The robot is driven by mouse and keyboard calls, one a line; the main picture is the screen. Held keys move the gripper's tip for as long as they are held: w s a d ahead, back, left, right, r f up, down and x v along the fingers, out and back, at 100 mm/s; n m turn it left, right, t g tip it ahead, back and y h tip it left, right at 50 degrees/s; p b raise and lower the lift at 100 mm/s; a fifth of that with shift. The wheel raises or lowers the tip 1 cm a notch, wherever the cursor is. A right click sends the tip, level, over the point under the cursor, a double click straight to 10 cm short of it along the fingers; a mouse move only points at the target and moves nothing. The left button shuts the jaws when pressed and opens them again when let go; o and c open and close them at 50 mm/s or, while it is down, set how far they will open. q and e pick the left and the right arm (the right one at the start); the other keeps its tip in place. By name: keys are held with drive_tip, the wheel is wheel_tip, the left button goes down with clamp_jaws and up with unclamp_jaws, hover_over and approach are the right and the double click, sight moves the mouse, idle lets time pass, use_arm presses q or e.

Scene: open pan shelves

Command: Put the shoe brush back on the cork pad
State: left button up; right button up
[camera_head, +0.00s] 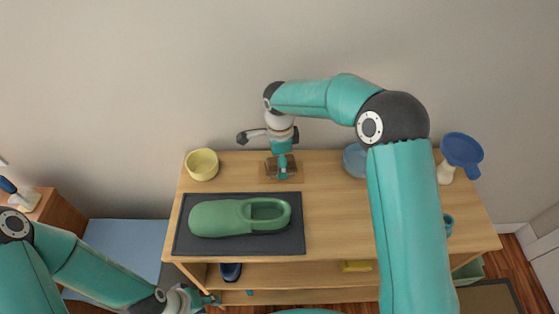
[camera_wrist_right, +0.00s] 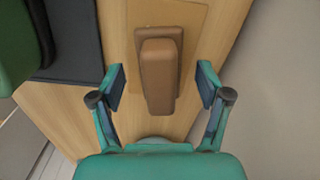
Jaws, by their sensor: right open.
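A green shoe (camera_head: 218,217) lies on a dark mat (camera_head: 292,245) at the left. A yellow bowl (camera_head: 202,165) stands behind it, a blue bowl (camera_head: 354,160) to the right of the brush.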

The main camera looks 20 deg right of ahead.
drive_tip(key=shift+r, duration=0.2)
drive_tip(key=shift+r+p, duration=2.25)
drive_tip(key=shift+r, duration=1.6)
wheel_tip(320, 180, up, 12)
drive_tip(key=shift+f, duration=0.15)
